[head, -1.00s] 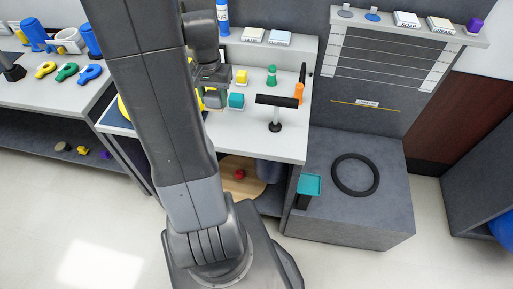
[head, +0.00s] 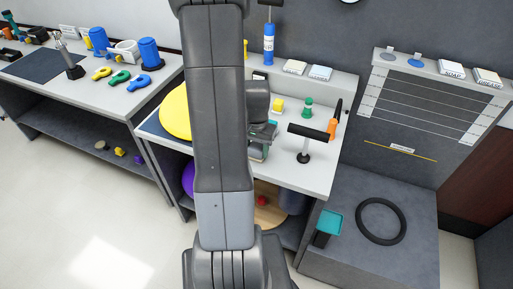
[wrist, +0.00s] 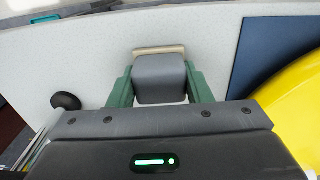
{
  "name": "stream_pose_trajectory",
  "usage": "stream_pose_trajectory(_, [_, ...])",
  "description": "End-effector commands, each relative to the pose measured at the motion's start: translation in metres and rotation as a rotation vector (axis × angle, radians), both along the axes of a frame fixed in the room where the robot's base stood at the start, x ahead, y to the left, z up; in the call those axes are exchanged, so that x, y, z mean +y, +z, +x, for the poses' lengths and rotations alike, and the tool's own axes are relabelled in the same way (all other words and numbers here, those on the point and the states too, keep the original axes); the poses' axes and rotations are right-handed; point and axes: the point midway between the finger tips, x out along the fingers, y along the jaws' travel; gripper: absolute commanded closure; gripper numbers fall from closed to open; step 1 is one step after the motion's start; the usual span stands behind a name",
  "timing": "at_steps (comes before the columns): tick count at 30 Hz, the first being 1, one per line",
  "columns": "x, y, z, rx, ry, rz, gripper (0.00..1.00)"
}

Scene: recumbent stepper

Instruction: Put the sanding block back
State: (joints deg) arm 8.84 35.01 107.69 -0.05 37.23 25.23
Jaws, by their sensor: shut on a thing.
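My gripper (wrist: 160,76) has green fingers shut on a grey block with a tan edge, which looks like the sanding block (wrist: 160,82). In the wrist view the block sits between the fingers over the pale worktop (wrist: 85,65). In the head view my gripper (head: 260,148) is over the middle worktop (head: 322,172), partly behind my arm.
A yellow dome (head: 176,112) and dark blue mat (wrist: 280,45) lie to the left on the worktop. Labelled boxes (head: 295,67) line the back ledge.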

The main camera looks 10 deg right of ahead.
Motion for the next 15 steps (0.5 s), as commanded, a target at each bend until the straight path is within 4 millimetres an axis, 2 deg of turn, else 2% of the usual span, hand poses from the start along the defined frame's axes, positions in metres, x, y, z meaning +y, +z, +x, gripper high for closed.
stream_pose_trajectory(9, [0.0000,-0.0042,0.0000,0.000,0.000,0.000,0.84])
stream_pose_trajectory(10, [-0.0001,-0.0040,0.0001,0.000,0.000,0.000,0.53])
stream_pose_trajectory(13, [0.0000,-0.0029,0.0000,0.000,0.000,0.000,0.34])
stream_pose_trajectory(15, [0.0001,-0.0030,-0.0001,0.000,0.000,0.000,0.33])
